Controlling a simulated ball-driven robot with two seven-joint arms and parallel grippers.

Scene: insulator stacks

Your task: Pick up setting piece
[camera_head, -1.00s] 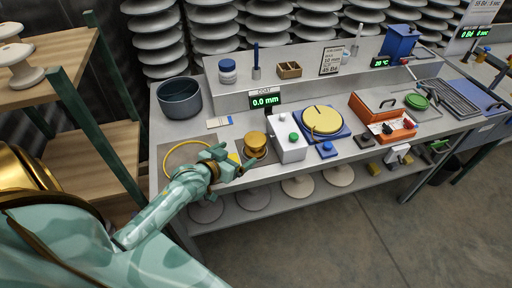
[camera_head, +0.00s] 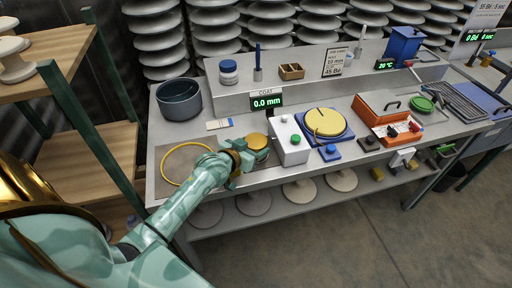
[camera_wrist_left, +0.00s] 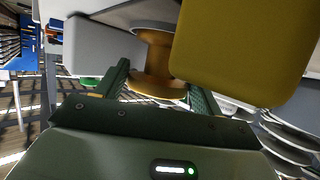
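A round brass flanged piece (camera_head: 257,141) stands on the bench just left of the white gauge box; I take it for the setting piece. My left gripper (camera_head: 244,164) is low at its near left side and hides part of it. In the left wrist view the brass piece (camera_wrist_left: 158,62) shows beyond and between the fingers of the left gripper (camera_wrist_left: 160,82), which are spread apart; contact cannot be told. A large yellow block (camera_wrist_left: 245,50) fills the upper right there, close to the camera, partly covering the brass piece. My right gripper is not in view.
The white gauge box (camera_head: 291,147) with a green button is close on the right, below the 0.0 mm display (camera_head: 266,101). A yellow ring (camera_head: 187,164) lies on the left. A dark pot (camera_head: 179,98) stands behind. A yellow-topped turntable (camera_head: 324,123) is further right.

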